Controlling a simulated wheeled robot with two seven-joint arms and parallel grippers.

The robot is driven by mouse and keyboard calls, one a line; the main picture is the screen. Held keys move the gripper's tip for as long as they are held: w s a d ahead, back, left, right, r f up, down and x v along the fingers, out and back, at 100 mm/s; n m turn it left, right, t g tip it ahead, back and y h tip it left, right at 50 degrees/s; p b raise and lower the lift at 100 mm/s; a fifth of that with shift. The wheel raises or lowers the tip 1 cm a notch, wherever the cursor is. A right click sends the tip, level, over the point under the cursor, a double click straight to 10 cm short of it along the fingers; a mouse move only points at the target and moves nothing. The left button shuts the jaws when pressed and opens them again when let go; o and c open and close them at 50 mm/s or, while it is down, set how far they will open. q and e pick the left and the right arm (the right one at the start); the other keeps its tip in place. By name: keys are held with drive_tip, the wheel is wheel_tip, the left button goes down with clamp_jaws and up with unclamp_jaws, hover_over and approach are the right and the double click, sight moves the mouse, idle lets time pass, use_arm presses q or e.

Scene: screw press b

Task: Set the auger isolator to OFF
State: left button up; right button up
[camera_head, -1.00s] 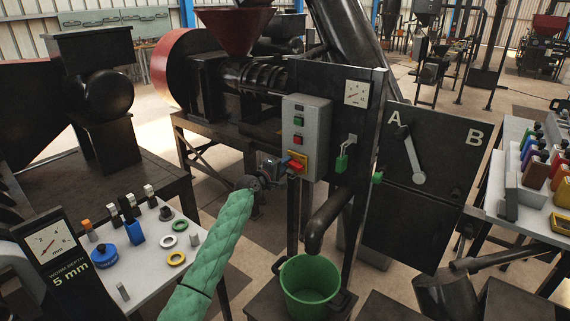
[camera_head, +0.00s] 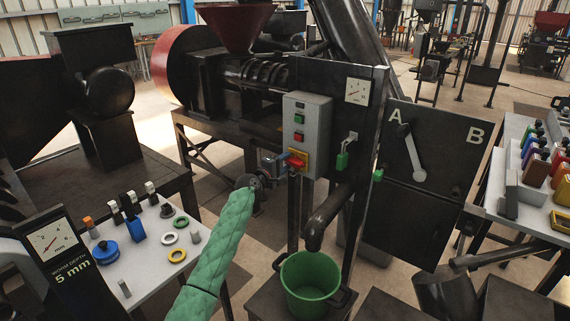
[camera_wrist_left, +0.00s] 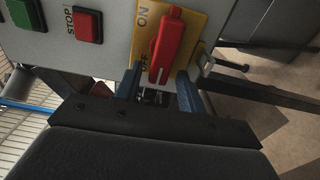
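The auger isolator is a red handle (camera_head: 294,161) on a yellow plate (camera_head: 304,156), low on the grey control box (camera_head: 312,110). In the left wrist view the red handle (camera_wrist_left: 167,45) lies lengthwise across the yellow plate (camera_wrist_left: 192,30), with ON and OFF lettering along its left side. My left gripper (camera_head: 277,165) is at the box's lower left corner. In the left wrist view its blue fingers (camera_wrist_left: 158,88) are apart, one on each side of the handle's near end, with gaps visible. Whether either finger touches it I cannot tell. My right gripper is not in view.
Green and red buttons (camera_head: 299,128) sit above the isolator. A dark spout (camera_head: 325,215) and green bucket (camera_head: 310,285) are below. A table (camera_head: 150,270) with small parts stands at left.

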use_arm(q)
drive_tip(key=shift+s, duration=0.15)
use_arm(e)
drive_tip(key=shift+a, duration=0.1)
use_arm(q)
drive_tip(key=shift+s+a, duration=0.25)
drive_tip(key=b+v, duration=0.2)
drive_tip(key=v, duration=0.5)
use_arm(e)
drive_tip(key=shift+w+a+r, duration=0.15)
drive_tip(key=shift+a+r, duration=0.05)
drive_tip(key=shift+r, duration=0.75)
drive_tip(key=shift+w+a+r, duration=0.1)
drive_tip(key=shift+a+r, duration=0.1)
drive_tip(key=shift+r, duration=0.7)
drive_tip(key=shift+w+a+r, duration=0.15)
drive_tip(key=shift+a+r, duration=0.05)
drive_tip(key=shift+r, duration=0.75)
use_arm(q)
drive_tip(key=shift+f, duration=0.1)
